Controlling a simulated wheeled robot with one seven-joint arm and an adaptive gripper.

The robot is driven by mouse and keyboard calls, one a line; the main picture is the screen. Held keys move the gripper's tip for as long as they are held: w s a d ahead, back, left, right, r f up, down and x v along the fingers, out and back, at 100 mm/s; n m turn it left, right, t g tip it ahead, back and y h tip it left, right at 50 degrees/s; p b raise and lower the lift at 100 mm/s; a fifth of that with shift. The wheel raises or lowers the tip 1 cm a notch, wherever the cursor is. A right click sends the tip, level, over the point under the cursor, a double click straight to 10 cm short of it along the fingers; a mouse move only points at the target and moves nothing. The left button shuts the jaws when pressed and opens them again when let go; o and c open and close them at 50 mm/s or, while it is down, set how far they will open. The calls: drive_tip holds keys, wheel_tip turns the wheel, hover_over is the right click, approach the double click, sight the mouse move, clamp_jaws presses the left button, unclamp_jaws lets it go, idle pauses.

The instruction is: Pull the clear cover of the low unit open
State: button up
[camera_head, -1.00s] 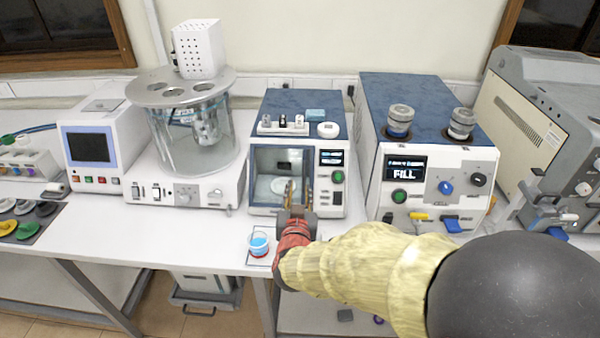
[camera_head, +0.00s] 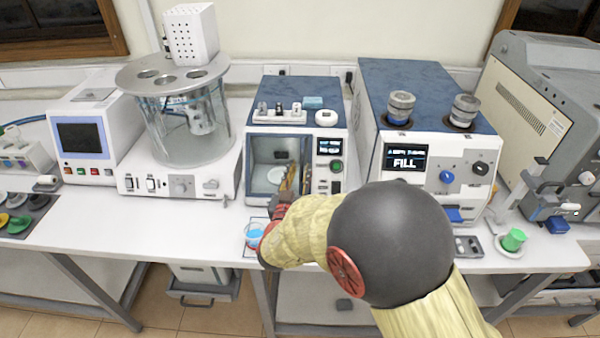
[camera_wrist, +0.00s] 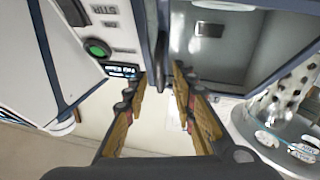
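The low unit (camera_head: 295,90) has a blue top, a white front and a clear cover (camera_head: 266,166) over its chamber on the left of the front. My gripper (camera_head: 290,178) is at the right side of the cover, beside the button panel. In the wrist view, my gripper (camera_wrist: 160,78) has its two fingers apart, with the strip between chamber and panel near the fingertips. A dark upright bar (camera_wrist: 133,45) shows beside that strip. I cannot tell whether the fingers touch the cover. The chamber (camera_wrist: 222,50) shows on the right there. My arm hides the unit's lower right front.
A beaker of blue liquid (camera_head: 254,236) stands close below my gripper at the table edge. A glass bath unit (camera_head: 187,130) is to the left, and the FILL unit (camera_head: 425,90) to the right. A green cup (camera_head: 513,240) stands further right.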

drive_tip(key=shift+w+d, duration=0.1)
drive_tip(key=shift+w, duration=0.15)
drive_tip(key=shift+c, duration=0.5)
clamp_jaws()
idle(0.4)
